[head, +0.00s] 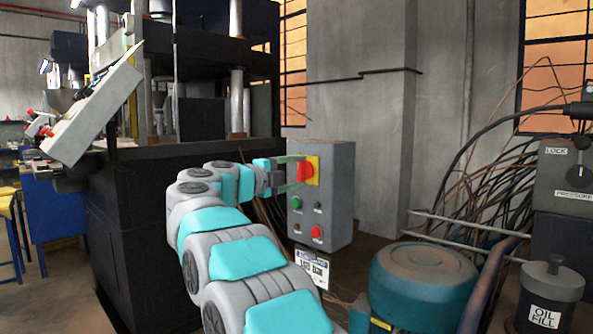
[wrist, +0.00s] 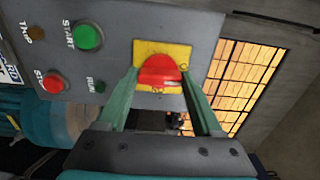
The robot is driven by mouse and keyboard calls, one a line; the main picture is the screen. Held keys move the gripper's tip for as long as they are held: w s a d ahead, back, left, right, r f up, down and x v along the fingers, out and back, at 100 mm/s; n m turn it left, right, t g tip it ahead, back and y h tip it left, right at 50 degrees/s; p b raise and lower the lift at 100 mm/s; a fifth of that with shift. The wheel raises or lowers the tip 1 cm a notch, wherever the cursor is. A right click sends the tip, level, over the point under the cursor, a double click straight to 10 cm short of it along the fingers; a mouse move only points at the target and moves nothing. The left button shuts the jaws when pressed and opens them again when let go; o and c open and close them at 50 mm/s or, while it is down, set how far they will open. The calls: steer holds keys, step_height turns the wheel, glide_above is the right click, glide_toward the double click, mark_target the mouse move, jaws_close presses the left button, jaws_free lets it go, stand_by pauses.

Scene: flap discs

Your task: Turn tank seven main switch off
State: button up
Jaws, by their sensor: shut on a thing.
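The grey control box (head: 340,185) stands in the middle of the head view. Its main switch is a red rotary knob (head: 304,171) on a yellow plate (head: 314,165), near the top of the box face. My gripper (head: 293,172) reaches it from the left, with its green fingers on both sides of the knob. In the wrist view the red knob (wrist: 160,71) sits between the two fingertips, in front of the yellow plate (wrist: 178,52). The fingers are closed on the knob. Its exact turn angle and the plate's markings are hard to read.
Below the knob are a green start button (head: 297,202), a red stop button (head: 317,232) and small lamps. A white label (head: 313,268) hangs under the box. A teal motor (head: 420,280) and an oil fill can (head: 552,290) stand at right, a dark press (head: 150,220) at left.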

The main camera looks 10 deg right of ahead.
steer(key=shift+a, duration=0.1)
steer(key=o, duration=1.4)
steer(key=shift+c, duration=0.2)
steer(key=v, duration=0.7)
steer(key=shift+s+a+b, duration=0.2)
steer(key=shift+a+b, duration=0.1)
steer(key=shift+b, duration=0.15)
